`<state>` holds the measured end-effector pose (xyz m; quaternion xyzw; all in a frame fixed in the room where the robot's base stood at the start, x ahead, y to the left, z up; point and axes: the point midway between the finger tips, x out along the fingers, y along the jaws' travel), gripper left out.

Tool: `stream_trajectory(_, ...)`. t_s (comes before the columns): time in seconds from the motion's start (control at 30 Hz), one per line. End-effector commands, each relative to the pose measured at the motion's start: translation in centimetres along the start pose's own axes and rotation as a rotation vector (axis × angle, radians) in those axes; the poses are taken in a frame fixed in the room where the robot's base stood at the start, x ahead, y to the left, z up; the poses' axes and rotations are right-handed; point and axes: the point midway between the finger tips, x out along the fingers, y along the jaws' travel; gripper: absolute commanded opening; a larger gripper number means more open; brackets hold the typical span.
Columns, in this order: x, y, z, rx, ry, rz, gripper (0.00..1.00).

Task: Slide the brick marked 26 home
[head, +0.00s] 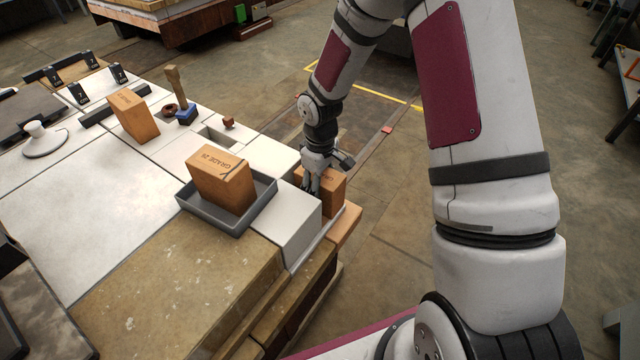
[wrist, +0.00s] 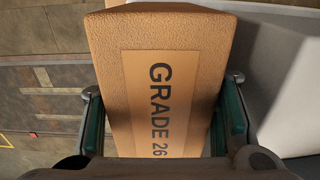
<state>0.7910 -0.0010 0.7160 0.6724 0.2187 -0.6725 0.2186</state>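The brick marked "GRADE 26" (wrist: 165,85) fills the middle of the wrist view, with its lettered face toward the camera. In the head view an orange brick (head: 333,198) stands at the right end of the stack, beside a white block (head: 290,222). My gripper (head: 312,186) is at this brick, partly covering it. In the wrist view the green finger pads of my gripper (wrist: 162,118) lie against both sides of the brick, with no clear gap. The brick's lower end is hidden.
A grey tray (head: 240,222) holds another orange brick (head: 222,180); its last digit is unclear. Another brick (head: 135,116), a blue-based wooden-handled tool (head: 178,95) and a white knob on a plate (head: 38,135) are on the white surface. Open floor lies right of the stack.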

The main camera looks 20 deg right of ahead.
Motion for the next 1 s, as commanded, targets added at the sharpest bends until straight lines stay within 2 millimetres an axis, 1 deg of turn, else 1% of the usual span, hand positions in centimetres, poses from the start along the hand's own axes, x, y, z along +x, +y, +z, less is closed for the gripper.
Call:
stream_trajectory(0.03, 0.0, 0.0, 0.0, 0.000, 0.000, 0.000, 0.18)
stream_trajectory(0.07, 0.0, 0.0, 0.0, 0.000, 0.000, 0.000, 0.11)
stream_trajectory(0.1, 0.0, 0.0, 0.0, 0.000, 0.000, 0.000, 0.07)
stream_trajectory(0.47, 0.0, 0.0, -0.1, 0.000, 0.001, 0.001, 0.07)
stream_trajectory(1.0, 0.0, 0.0, -1.3, -0.001, 0.002, 0.001, 0.07)
